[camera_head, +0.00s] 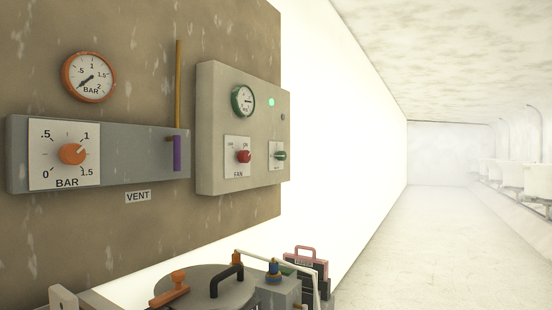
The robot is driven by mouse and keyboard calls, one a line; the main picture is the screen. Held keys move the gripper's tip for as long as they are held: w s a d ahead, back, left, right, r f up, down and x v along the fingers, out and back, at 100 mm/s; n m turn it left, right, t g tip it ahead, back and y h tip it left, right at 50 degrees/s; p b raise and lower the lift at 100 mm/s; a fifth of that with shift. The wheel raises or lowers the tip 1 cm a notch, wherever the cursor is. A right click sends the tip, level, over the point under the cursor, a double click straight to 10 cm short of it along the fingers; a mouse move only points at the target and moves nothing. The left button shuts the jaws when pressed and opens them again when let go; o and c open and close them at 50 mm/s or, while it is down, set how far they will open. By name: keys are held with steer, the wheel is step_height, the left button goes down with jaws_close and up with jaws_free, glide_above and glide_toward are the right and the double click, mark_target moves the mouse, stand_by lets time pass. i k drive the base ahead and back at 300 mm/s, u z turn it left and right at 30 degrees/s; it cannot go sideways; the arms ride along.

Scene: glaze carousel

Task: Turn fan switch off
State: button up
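The fan switch (243,157) is a red knob on a small white plate marked FAN. The plate is on the front of a pale grey control box (215,100) on the wall. Small marks stand above the knob, one at the left and one at the upper right. The picture is too small to tell for sure which mark the knob points to. A green lamp (271,102) glows on the same box. My gripper is not in view, and nothing covers the switch.
A green knob (280,156) sits right of the fan switch and a green-rimmed gauge (243,101) above it. Left are an orange BAR dial (73,153), a purple-handled lever (176,153) and a gauge (89,77). A lidded vessel (195,285) stands below. The right floor is open.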

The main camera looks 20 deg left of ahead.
mark_target(243, 156)
steer(key=u, duration=0.2)
steer(key=i, duration=0.8)
steer(key=u, duration=0.5)
